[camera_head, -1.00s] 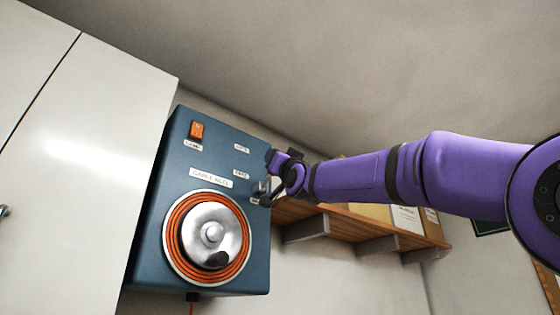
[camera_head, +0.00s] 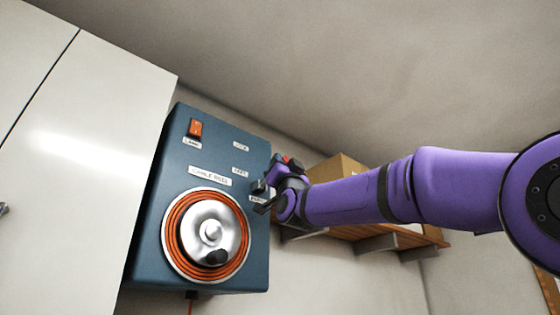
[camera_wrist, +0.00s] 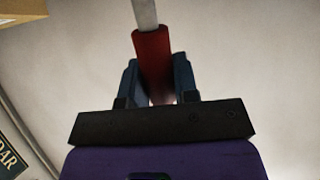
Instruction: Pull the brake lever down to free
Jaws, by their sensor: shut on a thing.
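The brake lever shows in the wrist view as a red grip (camera_wrist: 152,55) on a pale metal shaft (camera_wrist: 145,14). My gripper (camera_wrist: 156,75) is shut on the red grip, with a dark finger on each side of it. In the head view my gripper (camera_head: 262,194) is at the right edge of the blue cable reel box (camera_head: 180,172), beside its lower small labels. The lever is mostly hidden there behind my gripper and wrist. A label partly behind my fingers cannot be read clearly.
The box carries an orange lamp switch (camera_head: 195,128) and a silver crank disc (camera_head: 208,232) ringed by orange cable. A white cabinet (camera_head: 85,150) stands close on the left. A wooden shelf (camera_head: 400,240) with a cardboard box (camera_head: 335,168) lies behind my arm.

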